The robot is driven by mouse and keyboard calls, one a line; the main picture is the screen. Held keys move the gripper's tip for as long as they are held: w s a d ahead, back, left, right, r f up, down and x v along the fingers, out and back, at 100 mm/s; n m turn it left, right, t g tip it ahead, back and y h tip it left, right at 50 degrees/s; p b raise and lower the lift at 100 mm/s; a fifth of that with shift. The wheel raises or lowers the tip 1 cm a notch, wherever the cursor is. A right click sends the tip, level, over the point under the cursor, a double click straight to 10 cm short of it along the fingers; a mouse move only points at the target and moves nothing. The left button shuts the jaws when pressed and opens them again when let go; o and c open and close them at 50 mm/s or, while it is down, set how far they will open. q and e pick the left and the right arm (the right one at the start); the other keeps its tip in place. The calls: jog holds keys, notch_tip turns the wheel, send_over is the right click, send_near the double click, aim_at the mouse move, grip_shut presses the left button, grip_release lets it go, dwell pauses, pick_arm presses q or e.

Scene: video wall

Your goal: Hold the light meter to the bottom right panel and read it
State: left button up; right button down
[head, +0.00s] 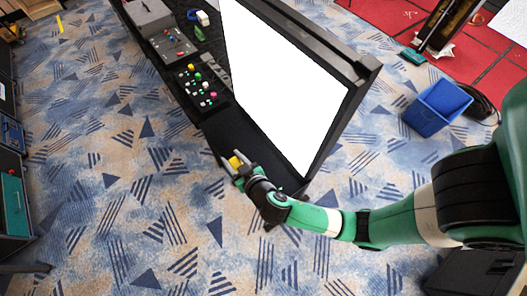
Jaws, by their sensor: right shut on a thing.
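The video wall (282,85) shows as a large bright white screen in a black frame, with no seams visible between panels. A black ledge (228,132) runs along its foot. My right gripper (234,164) is at the near end of this ledge, low and in front of the screen's lower corner. It is shut on a small yellow thing (235,162), which I take to be the light meter. Its display is too small to read. I cannot tell whether the gripper touches the ledge. My left gripper is not in view.
Control boxes with coloured buttons (199,88) and a grey case (149,15) stand on the ledge's far part. A blue bin (436,107) is on the carpet at right. Patterned carpet (110,170) is clear at left. A teal-fronted cabinet (14,205) stands at the left edge.

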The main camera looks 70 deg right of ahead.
jog(key=shift+w+a+r, duration=0.3)
jog(key=shift+w+a, duration=0.05)
jog(key=shift+a, duration=0.15)
jog(key=shift+a+f, duration=0.1)
jog(key=shift+f, duration=0.05)
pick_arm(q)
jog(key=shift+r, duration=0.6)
pick_arm(e)
jog(key=shift+f, duration=0.1)
